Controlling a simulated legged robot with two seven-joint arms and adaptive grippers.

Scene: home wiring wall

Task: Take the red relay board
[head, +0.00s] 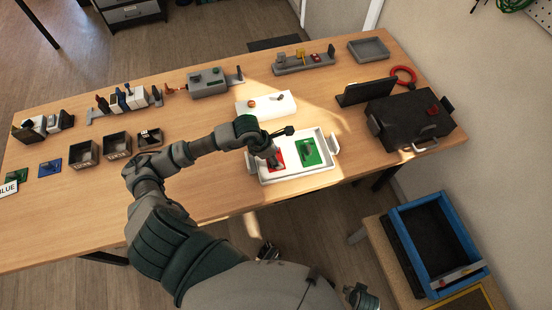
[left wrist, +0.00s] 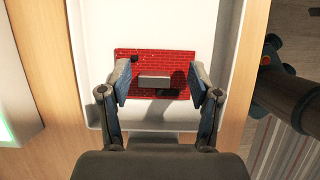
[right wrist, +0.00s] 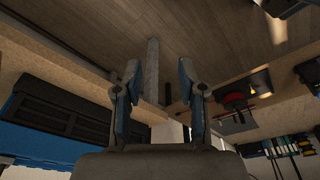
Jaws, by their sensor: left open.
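The red relay board (head: 278,154) lies flat in the left part of a white tray (head: 296,176) near the table's front edge. A green board (head: 308,151) lies to its right in the same tray. In the left wrist view, the red board (left wrist: 155,60) carries a raised grey block (left wrist: 155,81). My left gripper (left wrist: 158,82) is open above it, one finger on each side of the block, with visible gaps. In the head view, my left gripper (head: 273,160) partly hides the red board. My right gripper (right wrist: 159,72) is open and empty, away from the board.
A white panel (head: 266,105) lies behind the tray. A black case (head: 408,121) stands to the right. Grey bins (head: 83,154) and a blue board (head: 50,167) are at the left. A blue crate (head: 437,238) stands lower right.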

